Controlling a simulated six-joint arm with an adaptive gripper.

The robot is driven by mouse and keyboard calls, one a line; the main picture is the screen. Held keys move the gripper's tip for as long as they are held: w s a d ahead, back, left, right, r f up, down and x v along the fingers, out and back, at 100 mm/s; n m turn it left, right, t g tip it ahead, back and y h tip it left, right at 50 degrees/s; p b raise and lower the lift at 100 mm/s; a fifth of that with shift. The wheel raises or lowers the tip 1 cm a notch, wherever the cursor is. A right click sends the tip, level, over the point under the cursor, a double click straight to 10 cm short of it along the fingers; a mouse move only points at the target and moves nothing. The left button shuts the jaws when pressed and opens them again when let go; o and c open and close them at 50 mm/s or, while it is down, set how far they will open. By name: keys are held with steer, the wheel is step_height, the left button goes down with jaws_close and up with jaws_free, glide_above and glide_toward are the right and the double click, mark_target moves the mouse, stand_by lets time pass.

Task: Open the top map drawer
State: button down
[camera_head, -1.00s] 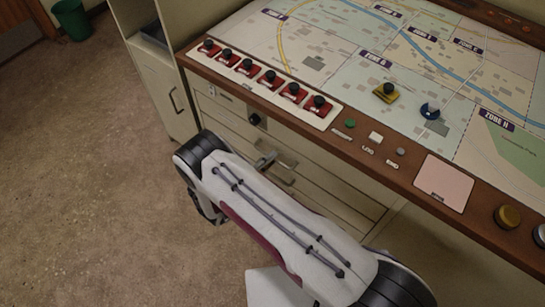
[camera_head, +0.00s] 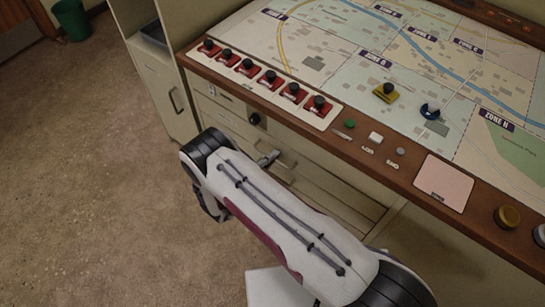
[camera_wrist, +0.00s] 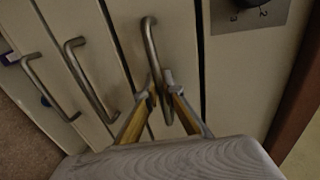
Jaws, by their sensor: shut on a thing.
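The top map drawer (camera_wrist: 168,35) is the rightmost of the drawer fronts in the wrist view, beside the knob panel. Its curved metal handle (camera_wrist: 149,42) passes between the two yellow-lined fingers of my gripper (camera_wrist: 161,84). The fingers are shut on the handle, near its lower end in that view. A dark narrow line runs along the drawer's edge; I cannot tell if the drawer stands slightly out. In the head view, a metal tip of my gripper (camera_head: 268,158) shows at the drawers under the console, and my arm hides most of the fronts.
Two more drawer handles (camera_wrist: 89,80) (camera_wrist: 48,88) lie left of the held one in the wrist view. A dark knob (camera_head: 254,119) is on the front above the drawers. The wooden console edge (camera_head: 330,133) overhangs them. Open floor (camera_head: 90,190) lies to the left.

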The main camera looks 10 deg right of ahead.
steer(key=f+v, duration=0.2)
steer(key=v, duration=1)
steer(key=s+f+v, duration=0.1)
steer(key=f+v, duration=0.2)
steer(key=v, duration=1)
steer(key=shift+s+a, duration=0.15)
steer(key=shift+a, duration=0.4)
steer(key=shift+f, duration=0.15)
steer(key=c, duration=2.5)
jaws_free()
steer(key=shift+a, duration=0.1)
steer(key=shift+v, duration=5.95)
